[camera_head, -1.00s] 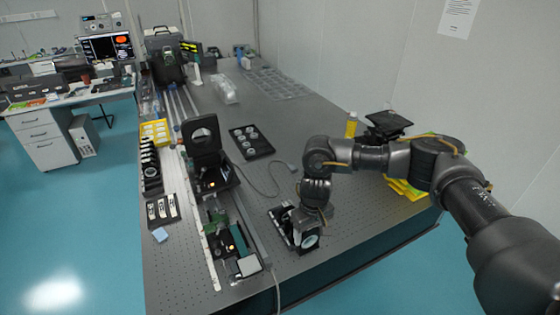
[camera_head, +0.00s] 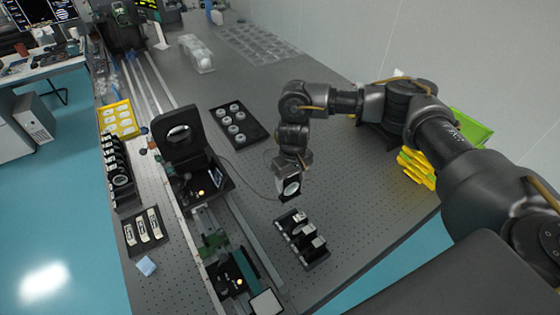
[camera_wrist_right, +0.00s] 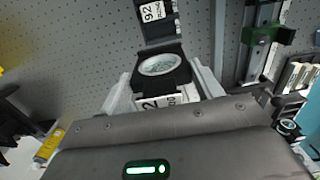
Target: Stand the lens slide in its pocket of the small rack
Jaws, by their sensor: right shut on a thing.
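The lens slide (camera_head: 290,188) is a dark plate with a round pale lens. My right gripper (camera_head: 290,182) is shut on it and holds it just behind the small rack, apart from it. In the right wrist view the slide (camera_wrist_right: 160,66) sits between both fingers of the gripper (camera_wrist_right: 163,92), with a white label partly hidden at its near edge. The small black rack (camera_head: 318,262) stands on the table with several dark, white-labelled pieces in it. A part with a "92" label (camera_wrist_right: 153,12) shows beyond the slide in the wrist view. My left gripper is out of view.
A black tray of round lenses (camera_head: 238,123) lies to the left. An optical rail with dark mounts (camera_head: 235,275) runs left of the rack. A cable (camera_head: 245,182) crosses the table. Yellow and green bins (camera_head: 418,165) stand at the right.

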